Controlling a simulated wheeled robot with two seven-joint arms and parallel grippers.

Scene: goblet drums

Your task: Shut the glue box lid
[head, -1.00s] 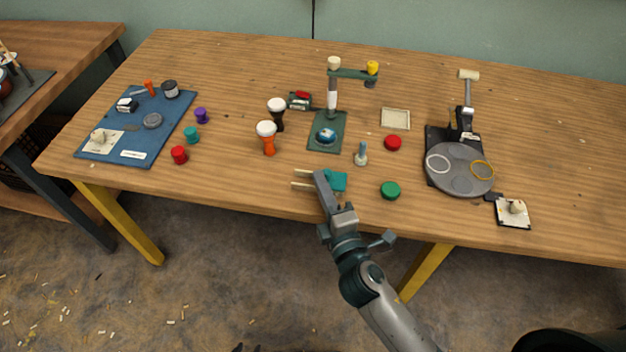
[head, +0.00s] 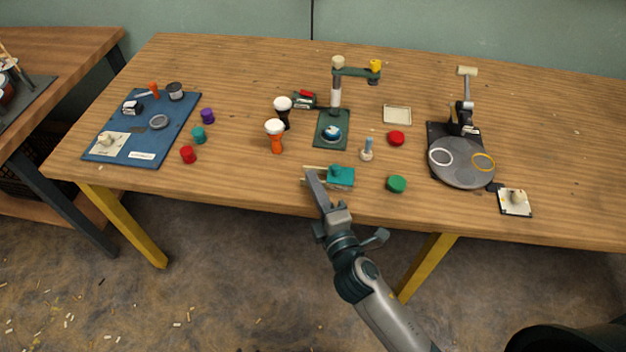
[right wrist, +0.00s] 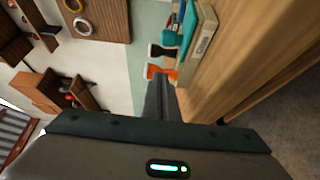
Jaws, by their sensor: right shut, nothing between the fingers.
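The glue box (head: 348,169) is a small pale box near the table's front edge in the head view. Its teal lid (head: 342,180) has a small raised knob and covers the right part of the box. The left part is mostly behind my gripper, so I cannot tell how much of it is uncovered. The teal lid (right wrist: 187,20) and the pale box side (right wrist: 203,36) show in the right wrist view. My right gripper (head: 309,173) is shut and empty, at the left of the lid. I cannot tell whether it touches the box. My left gripper is not in view.
An orange goblet drum (head: 276,143) and a dark one (head: 284,118) stand behind and left of the box. A bottle-like piece (head: 367,150) and a green round piece (head: 397,184) are close on the right. A green stand (head: 331,143) stands behind.

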